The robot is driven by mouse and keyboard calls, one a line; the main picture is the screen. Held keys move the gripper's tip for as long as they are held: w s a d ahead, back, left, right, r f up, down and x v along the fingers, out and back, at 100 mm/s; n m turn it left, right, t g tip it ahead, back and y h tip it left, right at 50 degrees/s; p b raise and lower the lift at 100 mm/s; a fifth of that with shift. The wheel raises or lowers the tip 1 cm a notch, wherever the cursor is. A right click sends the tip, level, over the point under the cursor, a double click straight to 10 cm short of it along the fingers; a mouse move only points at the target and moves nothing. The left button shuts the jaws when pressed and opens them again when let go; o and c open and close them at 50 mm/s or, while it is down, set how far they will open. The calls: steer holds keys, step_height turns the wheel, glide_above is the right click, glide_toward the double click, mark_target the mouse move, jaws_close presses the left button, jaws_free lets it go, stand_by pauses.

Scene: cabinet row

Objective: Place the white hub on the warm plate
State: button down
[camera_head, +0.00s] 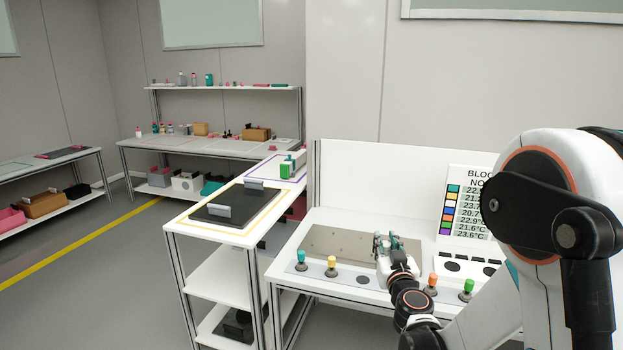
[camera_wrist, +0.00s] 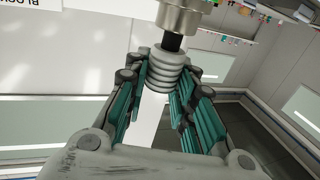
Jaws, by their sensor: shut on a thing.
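My gripper (camera_head: 388,240) is over the front of the white bench, beside the right part of a flat grey-beige plate. In the wrist view, my gripper (camera_wrist: 159,76) is shut on a pale ribbed piece (camera_wrist: 157,76), which looks like the white hub. A black neck and a pale metal cylinder (camera_wrist: 179,17) adjoin it. In the head view the held piece is small and mostly hidden by the fingers. The grey-beige plate (camera_head: 330,240) lies flat on the bench. I cannot tell which surface is the warm plate.
Teal (camera_head: 301,257), yellow (camera_head: 331,263), orange (camera_head: 432,281) and green (camera_head: 467,287) knobs line the bench front. A temperature board (camera_head: 470,200) stands at right. A black plate (camera_head: 235,205) with grey handles lies on the left bench. A yellow line (camera_head: 70,250) crosses open floor.

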steer(key=shift+s, duration=0.35)
steer(key=w+f+m+h, duration=0.1)
steer(key=w+f+h, duration=0.1)
steer(key=w, duration=1)
steer(key=w+f+m+h, duration=0.2)
steer(key=w+f+h, duration=0.1)
steer(key=w, duration=1)
steer(key=shift+m+g+h, duration=0.3)
steer(key=shift+g, duration=0.1)
steer(key=shift+f, duration=0.1)
step_height(320, 180, down, 20)
steer(key=b, duration=0.7)
steer(key=shift+r, duration=0.25)
steer(key=shift+f, duration=0.1)
steer(key=c, duration=1.3)
jaws_free()
steer(key=shift+c, duration=0.2)
steer(key=shift+f, duration=0.1)
